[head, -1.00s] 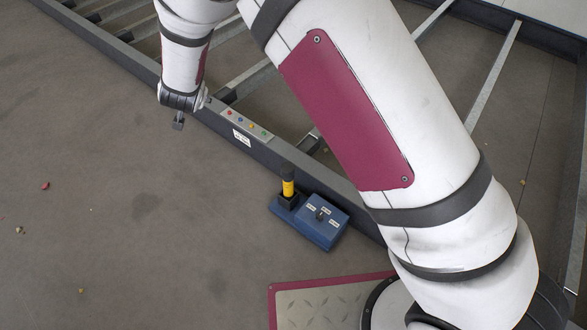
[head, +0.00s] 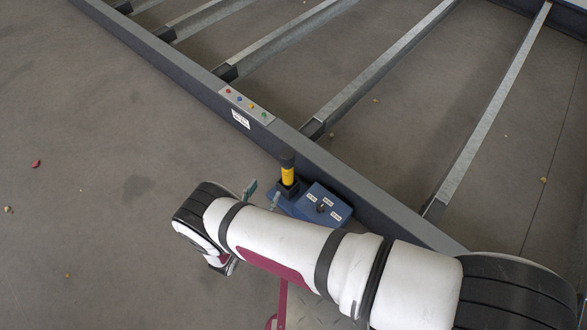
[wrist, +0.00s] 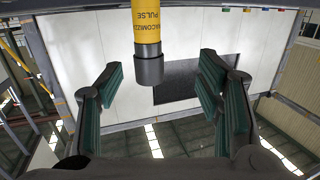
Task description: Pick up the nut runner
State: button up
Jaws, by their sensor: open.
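The nut runner (head: 288,174) is a yellow cylinder with a dark top. It stands upright in a dark socket at the left end of a blue holder (head: 336,199). In the wrist view, its lettered yellow body (wrist: 146,22) and dark end come in from the top, in the gap between my fingers. My gripper (head: 263,195) is open and empty, with green-padded fingers, just left of the nut runner in the head view. The nut runner looks a little beyond the fingertips, and I see no contact. My forearm covers part of the floor below the holder.
The dark steel frame beam (head: 300,150) runs diagonally right behind the holder, with grey crossbars (head: 390,62) beyond. A plate with coloured buttons (head: 247,105) sits on the beam. The floor on the left is clear except for small scraps (head: 36,163).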

aim_at(284, 170)
jog(key=w+d, duration=0.1)
jog(key=w, duration=0.1)
jog(key=w+d+b, duration=0.1)
jog(key=w+d, duration=0.1)
jog(key=w+d+f, duration=0.1)
jog(key=w+d, duration=0.1)
jog(key=shift+w+b, duration=0.3)
jog(key=shift+b, duration=0.1)
jog(key=shift+b+x, duration=1.15)
jog(key=shift+x, duration=1.55)
jog(key=shift+a, duration=0.15)
grip_shut()
